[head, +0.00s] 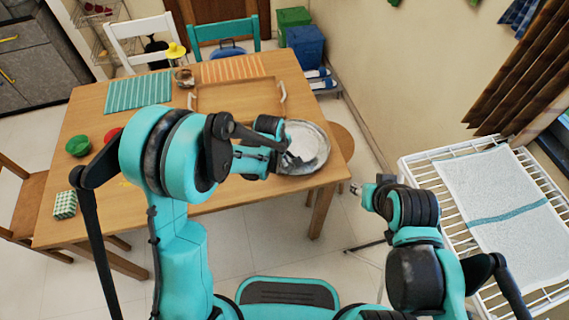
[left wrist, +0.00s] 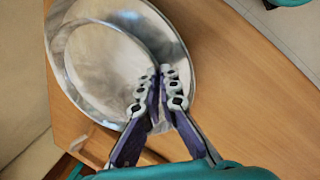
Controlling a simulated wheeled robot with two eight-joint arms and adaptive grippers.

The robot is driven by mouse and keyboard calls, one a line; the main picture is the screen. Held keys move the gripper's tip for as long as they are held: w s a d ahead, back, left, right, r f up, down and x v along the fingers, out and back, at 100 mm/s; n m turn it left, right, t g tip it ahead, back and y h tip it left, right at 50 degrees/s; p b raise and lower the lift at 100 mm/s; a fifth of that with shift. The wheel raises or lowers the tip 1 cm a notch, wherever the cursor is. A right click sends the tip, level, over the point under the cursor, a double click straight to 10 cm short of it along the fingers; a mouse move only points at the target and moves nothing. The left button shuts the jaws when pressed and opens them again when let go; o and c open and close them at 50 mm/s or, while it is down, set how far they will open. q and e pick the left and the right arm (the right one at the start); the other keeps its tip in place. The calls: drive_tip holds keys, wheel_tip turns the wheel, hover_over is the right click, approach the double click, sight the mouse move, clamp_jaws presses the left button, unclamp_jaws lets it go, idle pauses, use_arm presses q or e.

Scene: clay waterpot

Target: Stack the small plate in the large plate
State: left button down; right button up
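The large plate (head: 322,160) is a round metal dish near the right front corner of the wooden table. In the left wrist view its shiny rim (left wrist: 183,65) curves around the right side of the small plate. The small plate (head: 303,140), pale and round, lies over the large plate, offset to one side; it fills much of the left wrist view (left wrist: 100,65). I cannot tell whether it rests fully inside. My left gripper (head: 290,162) is at its near rim, fingertips (left wrist: 161,75) together on that rim. My right gripper (head: 362,190) is off the table, away from the plates; its fingers are unclear.
A wooden tray (head: 215,108) with handles lies behind the plates. A green bowl (head: 78,146), a red item (head: 113,134) and a teal striped mat (head: 138,93) are on the left. A white rack (head: 445,178) with a towel (head: 500,205) stands at right.

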use_arm(q)
drive_tip(key=shift+f, duration=0.7)
drive_tip(key=shift+f+b, duration=0.25)
drive_tip(key=shift+b, duration=0.15)
drive_tip(key=c, duration=2.1)
unclamp_jaws()
drive_tip(key=shift+o, duration=0.5)
